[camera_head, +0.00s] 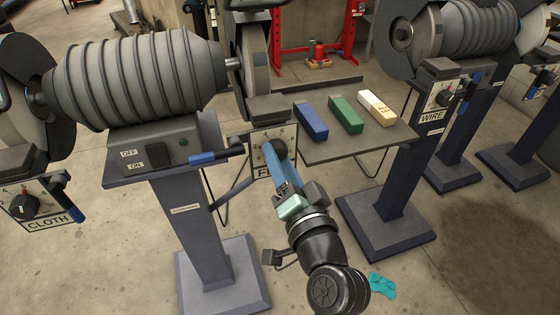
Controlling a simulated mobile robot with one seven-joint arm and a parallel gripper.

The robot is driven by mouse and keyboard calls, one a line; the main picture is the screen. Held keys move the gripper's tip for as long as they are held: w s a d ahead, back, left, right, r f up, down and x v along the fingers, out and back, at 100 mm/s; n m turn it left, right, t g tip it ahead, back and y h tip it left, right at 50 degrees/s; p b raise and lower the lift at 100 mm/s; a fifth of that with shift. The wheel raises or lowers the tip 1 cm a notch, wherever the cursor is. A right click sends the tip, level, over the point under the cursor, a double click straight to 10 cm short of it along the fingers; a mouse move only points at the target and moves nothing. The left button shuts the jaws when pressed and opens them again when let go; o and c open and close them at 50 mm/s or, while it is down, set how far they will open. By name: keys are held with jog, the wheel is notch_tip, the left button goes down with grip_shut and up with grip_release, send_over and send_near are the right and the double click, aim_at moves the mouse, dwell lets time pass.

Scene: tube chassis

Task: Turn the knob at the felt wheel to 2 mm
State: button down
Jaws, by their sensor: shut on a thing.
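The felt wheel (257,62) is at the right end of the left grinder. Below it hangs a white dial plate (259,137) with numbers and a label, of which only the letter F shows beside my arm. The dark knob (279,147) sits on this plate. My gripper (277,155) reaches up from below and is shut on the knob. The gripper and wrist hide the lower right of the plate. The knob's pointer and its reading cannot be made out.
Another dial (33,203) marked CLOTH is at the left, and one marked WIRE (438,96) at the right. A shelf (385,139) behind my gripper holds blue, green and pale bars. Grinder pedestals (192,225) stand either side. A teal cloth (382,286) lies on the floor.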

jog(key=shift+c, duration=1.9)
grip_release()
jog(key=v, duration=1.3)
